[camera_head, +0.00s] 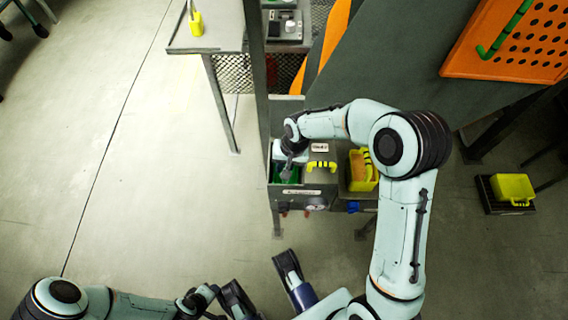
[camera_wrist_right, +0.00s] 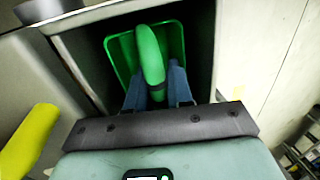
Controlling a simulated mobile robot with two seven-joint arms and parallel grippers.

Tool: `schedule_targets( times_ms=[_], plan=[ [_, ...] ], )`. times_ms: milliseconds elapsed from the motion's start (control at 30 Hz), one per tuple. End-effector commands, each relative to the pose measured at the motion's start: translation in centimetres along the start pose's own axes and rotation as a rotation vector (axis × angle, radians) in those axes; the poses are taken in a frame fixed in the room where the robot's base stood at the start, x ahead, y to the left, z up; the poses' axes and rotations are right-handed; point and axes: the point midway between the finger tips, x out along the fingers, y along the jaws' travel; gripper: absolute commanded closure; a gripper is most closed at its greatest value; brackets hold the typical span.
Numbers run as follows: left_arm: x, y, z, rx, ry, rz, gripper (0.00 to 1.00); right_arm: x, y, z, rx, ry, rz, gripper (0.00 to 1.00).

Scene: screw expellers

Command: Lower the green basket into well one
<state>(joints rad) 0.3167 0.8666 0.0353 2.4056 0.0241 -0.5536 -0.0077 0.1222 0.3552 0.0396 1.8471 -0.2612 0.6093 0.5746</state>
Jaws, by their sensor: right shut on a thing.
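The green basket (camera_wrist_right: 148,50) has an upright loop handle. In the right wrist view its handle is between the blue fingers of my right gripper (camera_wrist_right: 155,88), which is shut on it. The basket body is within the dark rectangular opening of the well (camera_wrist_right: 195,40), with its rim below the edge; whether it touches the bottom is hidden. In the head view, my right gripper (camera_head: 288,172) reaches down over the well, and a little green of the basket (camera_head: 277,169) shows beside it.
A yellow handle (camera_head: 321,166) stands just right of the well. A yellow basket (camera_head: 362,172) is further right, and another yellow container (camera_head: 512,188) sits on a dark stand. A grey post (camera_head: 258,90) rises close behind the well. Floor at the left is clear.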

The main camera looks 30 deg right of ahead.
Motion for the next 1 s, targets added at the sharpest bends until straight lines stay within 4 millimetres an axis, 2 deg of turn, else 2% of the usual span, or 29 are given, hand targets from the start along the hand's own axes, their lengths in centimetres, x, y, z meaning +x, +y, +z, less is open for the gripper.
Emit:
schedule_targets(
  times_ms=[333,367,433,633,667,700,733,1000],
  plan=[
    [0.03,-0.01,0.00,0.000,0.000,0.000,0.57,0.05,-0.02,-0.01,0.000,0.001,-0.001,1.00],
    [0.03,-0.01,0.00,0.000,0.000,0.000,0.57,0.04,-0.01,-0.01,0.000,0.001,-0.001,0.72],
    [0.03,-0.01,0.00,0.000,0.000,0.000,0.57,0.05,-0.01,-0.01,0.000,0.001,-0.001,0.50],
    [0.03,-0.01,0.00,0.000,0.000,0.000,0.57,0.05,-0.01,-0.01,0.000,0.001,-0.001,0.49],
    [0.03,-0.01,0.00,0.000,0.000,0.000,0.57,0.08,0.01,0.01,0.000,0.000,0.000,0.46],
    [0.03,-0.01,0.00,0.000,0.000,0.000,0.57,0.08,0.02,0.01,0.000,0.000,0.000,0.33],
    [0.03,-0.01,0.00,0.000,0.000,0.000,0.57,0.08,0.01,0.01,0.000,0.000,0.000,0.28],
    [0.04,-0.02,-0.11,0.000,0.003,0.000,0.57,0.09,-0.10,0.02,0.000,0.000,-0.002,0.28]
  ],
)
